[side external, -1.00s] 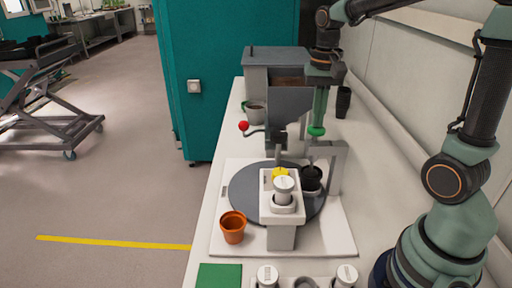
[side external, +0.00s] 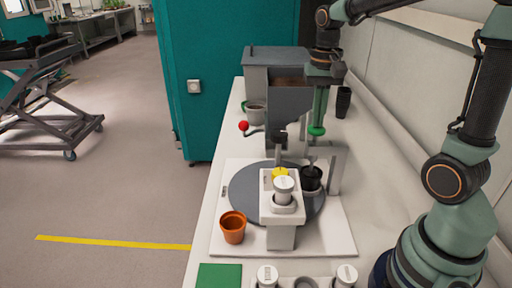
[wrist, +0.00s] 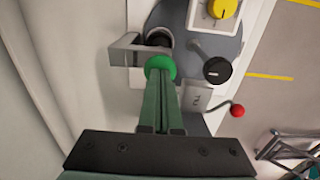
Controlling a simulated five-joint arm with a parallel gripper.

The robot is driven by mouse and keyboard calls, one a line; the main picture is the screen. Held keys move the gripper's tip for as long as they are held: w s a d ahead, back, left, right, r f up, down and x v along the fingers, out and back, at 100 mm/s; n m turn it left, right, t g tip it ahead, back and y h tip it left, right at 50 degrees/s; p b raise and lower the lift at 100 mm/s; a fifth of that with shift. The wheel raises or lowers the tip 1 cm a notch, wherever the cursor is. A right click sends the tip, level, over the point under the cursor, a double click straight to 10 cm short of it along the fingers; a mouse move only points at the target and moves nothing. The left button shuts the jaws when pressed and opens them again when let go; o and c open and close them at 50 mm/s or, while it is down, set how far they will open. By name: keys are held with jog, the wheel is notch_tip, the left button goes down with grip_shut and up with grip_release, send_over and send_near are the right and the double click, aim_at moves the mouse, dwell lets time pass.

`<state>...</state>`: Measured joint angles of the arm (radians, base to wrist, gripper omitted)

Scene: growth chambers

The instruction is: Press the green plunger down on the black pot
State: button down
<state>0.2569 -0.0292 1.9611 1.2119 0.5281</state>
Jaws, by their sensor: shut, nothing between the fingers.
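The green plunger knob (side external: 317,131) is at the bracket (side external: 335,165) above the round grey turntable (side external: 245,192). The black pot (side external: 312,180) stands upright on the turntable, below the knob. My gripper (side external: 319,118) points down with its green fingers together and empty, and its tips are at the top of the knob. In the wrist view the green knob (wrist: 160,67) shows right at my fingertips. The dark pot (wrist: 160,38) is partly hidden by the bracket (wrist: 125,50). I cannot tell whether the tips press on the knob.
A hopper (side external: 290,102) with a red-ball lever (side external: 244,126) stands behind the turntable. A white post with a yellow knob (side external: 280,174) is left of the pot. An orange pot (side external: 233,227) stands at the front left. The wall is close on the right.

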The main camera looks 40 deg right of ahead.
notch_tip(320, 180, up, 10)
dwell(0.8)
jog(key=shift+f, duration=0.1)
jog(key=s+a+f+n+t, duration=0.5)
jog(key=a+f+n, duration=0.2)
jog(key=a+n, duration=0.1)
jog(key=shift+a+f+n+t, duration=0.15)
jog(key=shift+a+n+t, duration=0.15)
jog(key=shift+a+n, duration=0.15)
jog(key=c, duration=1.5)
grip_release()
jog(key=shift+c, duration=0.2)
